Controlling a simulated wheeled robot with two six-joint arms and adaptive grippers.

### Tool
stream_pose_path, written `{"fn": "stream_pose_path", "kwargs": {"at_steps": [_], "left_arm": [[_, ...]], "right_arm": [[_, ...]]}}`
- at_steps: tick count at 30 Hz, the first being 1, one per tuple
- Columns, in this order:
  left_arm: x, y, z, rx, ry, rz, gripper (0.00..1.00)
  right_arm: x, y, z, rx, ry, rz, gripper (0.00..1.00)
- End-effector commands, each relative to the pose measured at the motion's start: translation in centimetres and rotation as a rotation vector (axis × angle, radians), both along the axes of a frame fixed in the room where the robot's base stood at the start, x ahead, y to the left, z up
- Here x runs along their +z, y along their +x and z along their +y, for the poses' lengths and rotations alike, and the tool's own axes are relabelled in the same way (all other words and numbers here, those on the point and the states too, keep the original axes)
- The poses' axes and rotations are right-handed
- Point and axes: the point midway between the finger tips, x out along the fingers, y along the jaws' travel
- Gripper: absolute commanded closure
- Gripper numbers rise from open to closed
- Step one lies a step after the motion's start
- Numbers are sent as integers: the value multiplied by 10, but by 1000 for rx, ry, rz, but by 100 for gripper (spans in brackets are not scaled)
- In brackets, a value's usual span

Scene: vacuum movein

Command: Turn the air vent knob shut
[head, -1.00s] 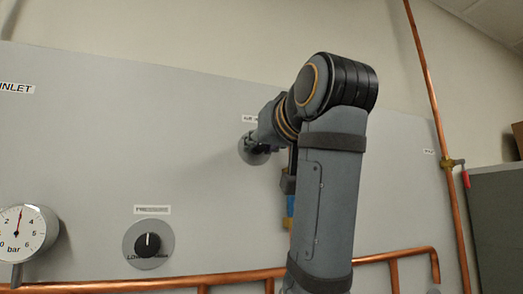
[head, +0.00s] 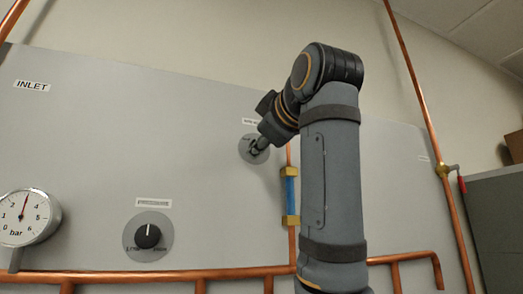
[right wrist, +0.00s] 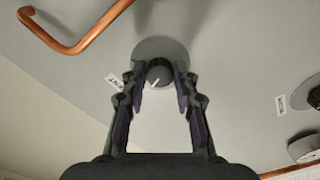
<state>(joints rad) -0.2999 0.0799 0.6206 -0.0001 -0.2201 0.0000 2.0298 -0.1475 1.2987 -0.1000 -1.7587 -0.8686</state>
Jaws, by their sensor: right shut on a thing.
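The air vent knob (right wrist: 160,74) is small and dark with a white pointer line, on a round grey plate (right wrist: 161,49) in the right wrist view. In the head view its plate (head: 246,152) shows high on the grey panel, under a small label (head: 250,121). My right gripper (right wrist: 160,82) is shut on the knob, with one finger on each side of it. In the head view the right gripper (head: 260,144) is small and hides most of the knob. The pointer runs slantwise across the knob in the wrist view. My left gripper is not in view.
A pressure gauge (head: 27,217) and a dark control knob (head: 147,237) sit lower left on the panel (head: 90,130). A copper pipe (head: 130,276) runs along the bottom. A blue tube (head: 291,196) with brass ends stands just right of the gripper.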

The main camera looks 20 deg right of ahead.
Motion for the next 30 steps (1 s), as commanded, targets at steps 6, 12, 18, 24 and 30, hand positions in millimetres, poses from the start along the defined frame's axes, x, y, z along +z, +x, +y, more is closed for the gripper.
{"fn": "stream_pose_path", "kwargs": {"at_steps": [6,12,18,24,30], "left_arm": [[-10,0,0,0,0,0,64],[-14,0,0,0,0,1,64],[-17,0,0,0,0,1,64],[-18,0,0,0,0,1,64],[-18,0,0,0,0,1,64]], "right_arm": [[-1,0,0,0,-185,-8,100],[0,0,0,0,-323,-12,100],[0,0,0,1,-415,-15,100],[1,0,0,1,-462,-16,100],[1,0,0,1,-476,-17,100]]}}
